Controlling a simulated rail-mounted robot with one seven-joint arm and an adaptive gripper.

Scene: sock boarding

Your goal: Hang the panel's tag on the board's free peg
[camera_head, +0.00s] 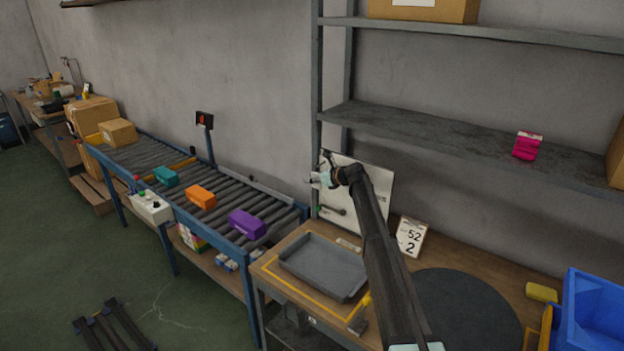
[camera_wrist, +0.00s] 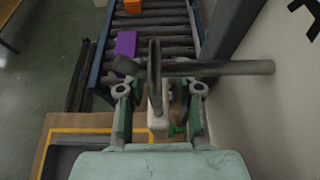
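A white board (camera_head: 372,190) leans upright against the wall behind the worktable; it shows at the right of the wrist view (camera_wrist: 270,120). A grey peg (camera_wrist: 230,68) stands out from it, ending in a rounded knob. A dark tag loop (camera_wrist: 154,62), seen nearly edge-on, appears to be around this peg, with a white part (camera_wrist: 158,112) below. My gripper (camera_head: 320,179) is at the board's upper left. In the wrist view its fingers (camera_wrist: 159,92) stand apart on either side of the tag, with gaps visible. A lower dark peg (camera_head: 336,211) has a green end.
A grey tray (camera_head: 322,242) lies on the worktable beneath my arm. A white number card (camera_head: 411,236) stands right of the board. The conveyor (camera_head: 217,192) carries coloured boxes and has a control panel (camera_head: 152,207). A shelf post (camera_head: 315,110) rises close beside my gripper.

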